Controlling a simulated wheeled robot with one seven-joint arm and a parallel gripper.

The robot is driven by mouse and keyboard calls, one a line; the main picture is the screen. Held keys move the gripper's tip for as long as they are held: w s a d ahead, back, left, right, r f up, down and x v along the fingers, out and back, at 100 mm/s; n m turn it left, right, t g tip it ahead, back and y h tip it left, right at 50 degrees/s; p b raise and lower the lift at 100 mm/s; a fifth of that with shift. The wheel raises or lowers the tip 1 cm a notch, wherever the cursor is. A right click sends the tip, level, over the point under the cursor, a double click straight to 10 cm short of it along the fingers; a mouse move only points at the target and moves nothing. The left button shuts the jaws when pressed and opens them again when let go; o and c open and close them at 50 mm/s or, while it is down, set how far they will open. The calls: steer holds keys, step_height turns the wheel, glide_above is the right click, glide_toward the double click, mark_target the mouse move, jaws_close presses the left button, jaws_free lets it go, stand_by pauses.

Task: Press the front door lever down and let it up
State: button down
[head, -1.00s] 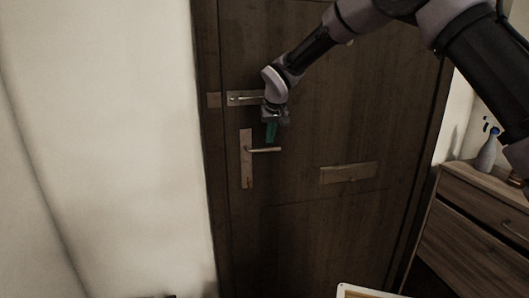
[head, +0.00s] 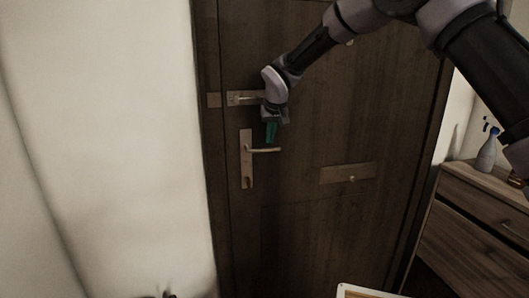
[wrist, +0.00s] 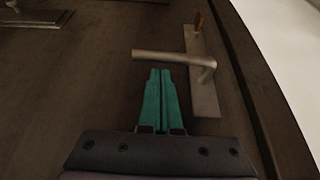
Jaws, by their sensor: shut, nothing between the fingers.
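The front door lever (head: 264,149) is a pale metal handle that sticks out to the right from a tall plate (head: 246,160) on the dark wooden door (head: 310,215). It looks roughly level. In the wrist view the lever (wrist: 165,57) lies just beyond my fingertips, with its plate (wrist: 203,85) to the right. My gripper (head: 271,138) points down just above the lever in the head view. Its green fingers (wrist: 160,72) are together and empty. I cannot tell whether the tips touch the lever.
A latch plate (head: 243,98) sits on the door above the lever, close to my wrist. A mail-slot plate (head: 348,173) is to the right. A wooden dresser (head: 470,215) with a spray bottle (head: 488,150) stands at the right. A pale wall (head: 105,150) is at the left.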

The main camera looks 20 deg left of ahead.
mark_target(270, 150)
steer(key=shift+f, duration=0.1)
stand_by(0.3)
step_height(270, 150, down, 5)
steer(key=shift+d+f, duration=0.1)
steer(key=shift+f, duration=0.05)
stand_by(0.8)
stand_by(0.6)
steer(key=shift+r, duration=5.1)
